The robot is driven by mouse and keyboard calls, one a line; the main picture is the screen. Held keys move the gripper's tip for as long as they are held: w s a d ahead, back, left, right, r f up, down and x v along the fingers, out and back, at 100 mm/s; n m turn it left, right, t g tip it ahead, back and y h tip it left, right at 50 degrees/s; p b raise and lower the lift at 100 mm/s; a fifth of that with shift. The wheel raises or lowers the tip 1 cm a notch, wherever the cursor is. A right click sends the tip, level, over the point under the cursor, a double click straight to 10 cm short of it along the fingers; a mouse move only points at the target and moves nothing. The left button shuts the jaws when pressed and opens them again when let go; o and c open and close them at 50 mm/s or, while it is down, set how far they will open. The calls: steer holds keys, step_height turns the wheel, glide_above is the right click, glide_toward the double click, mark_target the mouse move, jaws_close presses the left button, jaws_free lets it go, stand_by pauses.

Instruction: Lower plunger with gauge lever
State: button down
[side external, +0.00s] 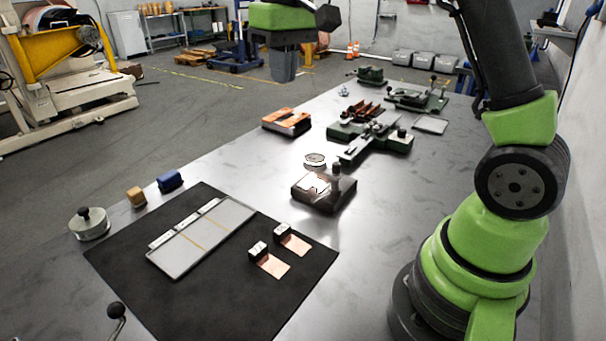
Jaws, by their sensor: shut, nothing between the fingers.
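The thickness gauge (325,190) stands near the middle of the steel table, with a dark square base and a round pale dial (315,159) at its back. A small dark upright part (337,171) rises at its right side. I cannot make out the lever or the plunger at this size. A pale piece lies on or over the base; its exact seating is unclear. My gripper (284,78) is at the top of the view, pointing down, shut and empty. It appears well above the table and apart from the gauge.
Copper-coloured stacks (287,121) and green fixtures (375,135) stand behind the gauge. A round weight (90,224) and small blocks sit at left.

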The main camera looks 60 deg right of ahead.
steer(key=w+d+f+g, duration=0.1)
steer(key=w+d+f, duration=0.1)
steer(key=f, duration=0.3)
steer(key=w+d+f+g, duration=0.1)
steer(key=w+d+f, duration=0.1)
steer(key=f, duration=0.3)
steer(key=shift+w+d+f+g, duration=0.4)
steer(key=shift+d, duration=0.05)
steer(key=shift+s+a+f, duration=0.15)
steer(key=shift+s+f, duration=0.8)
steer(key=shift+f, duration=0.95)
steer(key=shift+s+a+f, duration=0.15)
steer(key=shift+s+f, duration=0.85)
steer(key=shift+f, duration=0.85)
steer(key=shift+s+a+f, duration=0.15)
steer(key=shift+s+f, duration=0.8)
steer(key=shift+f, duration=0.95)
